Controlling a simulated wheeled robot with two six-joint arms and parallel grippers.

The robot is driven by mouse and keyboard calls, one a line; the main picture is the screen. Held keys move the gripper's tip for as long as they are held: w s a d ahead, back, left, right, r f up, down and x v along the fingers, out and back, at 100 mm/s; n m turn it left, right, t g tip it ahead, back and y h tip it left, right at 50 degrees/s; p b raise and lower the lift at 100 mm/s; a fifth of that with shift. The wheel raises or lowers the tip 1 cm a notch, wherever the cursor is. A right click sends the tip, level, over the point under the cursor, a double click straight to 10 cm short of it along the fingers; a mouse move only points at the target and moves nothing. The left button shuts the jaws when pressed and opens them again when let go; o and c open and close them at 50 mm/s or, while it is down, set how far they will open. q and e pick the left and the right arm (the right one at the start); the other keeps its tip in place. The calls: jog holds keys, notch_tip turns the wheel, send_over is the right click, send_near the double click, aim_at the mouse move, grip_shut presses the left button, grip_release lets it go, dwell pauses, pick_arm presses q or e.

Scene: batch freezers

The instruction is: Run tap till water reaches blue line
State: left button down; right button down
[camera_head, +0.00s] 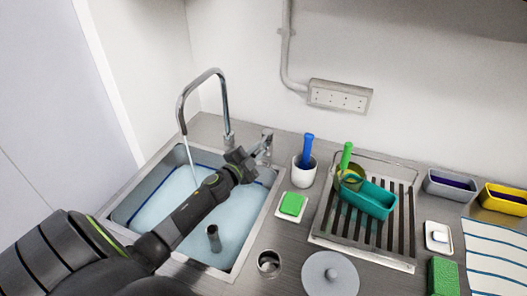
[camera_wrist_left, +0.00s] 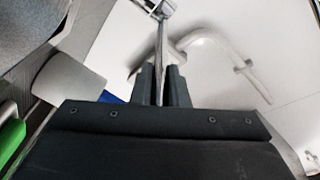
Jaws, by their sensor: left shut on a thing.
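The sink (camera_head: 262,215) holds light blue water (camera_head: 150,205), with a dark blue line (camera_head: 228,165) around its inner wall. The water surface looks close to the line; I cannot tell the exact gap. The curved metal tap (camera_head: 228,110) has a thin stream (camera_head: 189,158) falling from its spout. My left gripper (camera_head: 256,154) reaches across the sink and is shut on the tap lever (camera_head: 265,142), which shows as a metal bar (camera_wrist_left: 160,45) between the fingers (camera_wrist_left: 160,85) in the left wrist view. My right gripper is not in view.
A grey upright pipe (camera_head: 213,238) stands in the water. Right of the sink are a green sponge (camera_head: 291,204), a white cup (camera_head: 303,176) with a blue-handled tool, and a drying rack (camera_head: 345,246) with a teal container (camera_head: 369,200). A round lid (camera_head: 330,275) lies in front.

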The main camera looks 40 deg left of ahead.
pick_arm(q)
jog(key=shift+s+a+m+h, duration=0.2)
jog(key=shift+a+m+h, duration=0.4)
jog(key=shift+h, duration=0.3)
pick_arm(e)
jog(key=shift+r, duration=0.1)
pick_arm(q)
jog(key=c, duration=1.4)
grip_release()
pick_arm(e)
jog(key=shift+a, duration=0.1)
